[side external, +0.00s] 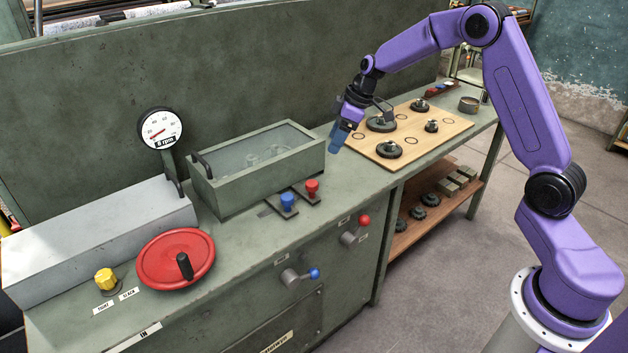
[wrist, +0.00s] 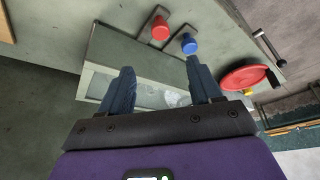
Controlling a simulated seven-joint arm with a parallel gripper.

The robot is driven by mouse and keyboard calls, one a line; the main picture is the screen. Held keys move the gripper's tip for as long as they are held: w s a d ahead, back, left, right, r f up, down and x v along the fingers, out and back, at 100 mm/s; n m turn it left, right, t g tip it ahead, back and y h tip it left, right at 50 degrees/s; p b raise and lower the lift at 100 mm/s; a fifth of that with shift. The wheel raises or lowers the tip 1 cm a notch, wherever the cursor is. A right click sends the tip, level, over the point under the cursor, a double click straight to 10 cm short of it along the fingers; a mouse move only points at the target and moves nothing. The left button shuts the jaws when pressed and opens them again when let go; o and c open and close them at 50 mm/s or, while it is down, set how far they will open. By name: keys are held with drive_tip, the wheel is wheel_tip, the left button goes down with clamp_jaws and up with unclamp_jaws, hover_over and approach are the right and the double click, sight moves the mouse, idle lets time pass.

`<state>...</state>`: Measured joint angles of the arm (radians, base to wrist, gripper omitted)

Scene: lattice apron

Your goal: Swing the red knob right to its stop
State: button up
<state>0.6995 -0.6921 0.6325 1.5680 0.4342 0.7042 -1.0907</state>
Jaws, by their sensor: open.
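A red ball knob (side external: 364,220) sits on the end of a short lever on the bench's front panel, pointing up and right from its grey hub (side external: 348,238). Small labels flank it, too small to read. A second red knob (side external: 312,187) stands upright on a dark plate on the bench top; it also shows in the wrist view (wrist: 160,29). My gripper (side external: 340,138) is open and empty, above the bench between the glass-lidded box and the wooden board, apart from both red knobs. In the wrist view its two fingers (wrist: 160,68) are spread over the box.
A blue upright knob (side external: 288,201) stands beside the red one. A blue-ball lever (side external: 314,273) is lower left on the front panel. The lidded box (side external: 255,185), red handwheel (side external: 160,262), gauge (side external: 160,128) and wooden board (side external: 450,128) with dark discs occupy the top.

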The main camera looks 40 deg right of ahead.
sight(313, 183)
drive_tip(key=x, duration=1.5)
drive_tip(key=shift+a+f, duration=0.1)
drive_tip(key=shift+f, duration=0.1)
drive_tip(key=c, duration=1.2)
